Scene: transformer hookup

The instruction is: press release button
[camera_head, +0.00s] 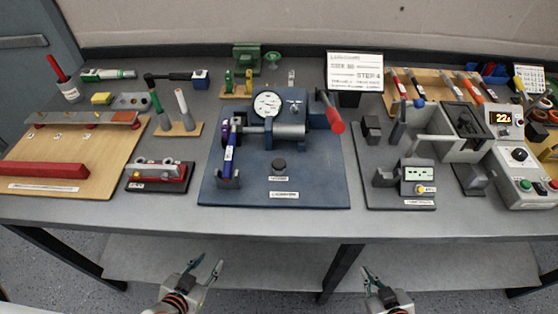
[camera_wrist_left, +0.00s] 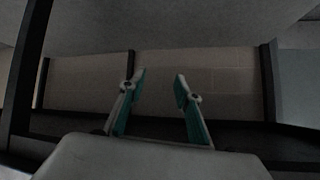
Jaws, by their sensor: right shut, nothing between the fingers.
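A round black button (camera_head: 278,165) stands on the front of the blue base plate (camera_head: 325,190), with a small label below it too small to read. Other buttons show at the right: a yellow one (camera_head: 420,188) on the small meter box, and a green one (camera_head: 525,185) on the grey control unit. I cannot tell from the labels which is the release button. My left gripper (camera_head: 207,262) is open and empty, low in front of the table; its fingers also show apart in the left wrist view (camera_wrist_left: 160,77). My right gripper (camera_head: 371,273) is shut and empty in front of the table.
The blue plate bears a dial gauge (camera_head: 267,103), a grey cylinder (camera_head: 290,131), a red-handled lever (camera_head: 334,118) and an upright blue-purple tool (camera_head: 229,155). A wooden board (camera_head: 110,150) lies left. The table's front strip (camera_head: 280,222) is clear.

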